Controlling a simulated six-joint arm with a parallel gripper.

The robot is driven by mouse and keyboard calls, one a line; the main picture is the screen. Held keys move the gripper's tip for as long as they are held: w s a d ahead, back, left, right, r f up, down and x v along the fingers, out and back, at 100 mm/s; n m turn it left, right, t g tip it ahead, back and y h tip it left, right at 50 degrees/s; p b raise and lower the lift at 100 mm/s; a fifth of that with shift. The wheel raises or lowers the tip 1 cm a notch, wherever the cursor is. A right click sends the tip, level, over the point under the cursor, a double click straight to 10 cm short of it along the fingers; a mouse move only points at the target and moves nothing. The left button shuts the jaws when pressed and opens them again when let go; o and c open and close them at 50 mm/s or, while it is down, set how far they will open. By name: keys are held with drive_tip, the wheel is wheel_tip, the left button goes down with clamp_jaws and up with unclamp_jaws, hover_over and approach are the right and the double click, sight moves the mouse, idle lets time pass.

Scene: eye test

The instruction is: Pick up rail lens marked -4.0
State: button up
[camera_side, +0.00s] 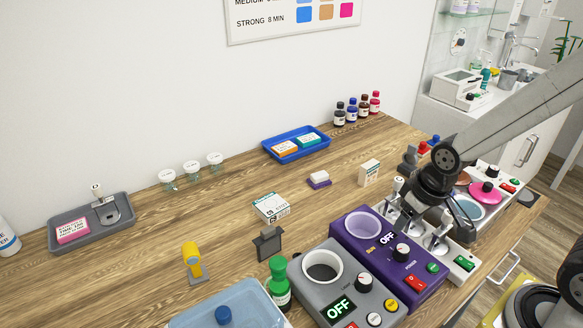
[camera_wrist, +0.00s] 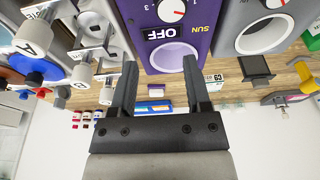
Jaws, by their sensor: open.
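My gripper (camera_side: 428,203) is low over the white panel beside the purple box in the side view. In the wrist view its two dark fingers (camera_wrist: 158,78) stand apart with nothing held between them. I cannot read a marking of -4.0 on anything, so I cannot tell which thing is the rail lens. White-topped upright pieces with letters, one marked A (camera_wrist: 34,36), show at the left of the wrist view. One grey-white upright piece (camera_side: 398,186) shows left of my gripper in the side view. My gripper hides part of the panel.
A purple box (camera_side: 345,238) and a grey box (camera_side: 300,285), both showing OFF, stand close to my gripper. A green-capped bottle (camera_side: 279,280), a yellow tool (camera_side: 192,262) and a blue tray (camera_side: 292,156) stand farther left and back. The wooden bench (camera_side: 225,215) has clear room in its middle.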

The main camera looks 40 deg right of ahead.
drive_tip(key=shift+r, duration=0.1)
drive_tip(key=w+v, duration=0.2)
drive_tip(key=v, duration=0.5)
drive_tip(key=w+d+m+t+y, duration=0.5)
drive_tip(key=w+d+m, duration=0.75)
drive_tip(key=m, duration=0.85)
drive_tip(key=w+d+m+t+h, duration=0.2)
drive_tip(key=d+m+t, duration=0.1)
drive_tip(key=d+m, duration=0.5)
drive_tip(key=w+d+m+t+h, duration=0.25)
drive_tip(key=d+m, duration=0.35)
drive_tip(key=d, duration=0.4)
drive_tip(key=shift+m+t, duration=0.25)
drive_tip(key=shift+m, duration=0.05)
drive_tip(key=shift+w+d+f, duration=0.1)
drive_tip(key=shift+d+f, duration=0.1)
drive_tip(key=shift+f, duration=1)
drive_tip(key=shift+w+d+f, duration=0.1)
drive_tip(key=shift+d+f, duration=0.05)
drive_tip(key=shift+f, duration=1.05)
drive_tip(key=shift+f, duration=0.1)
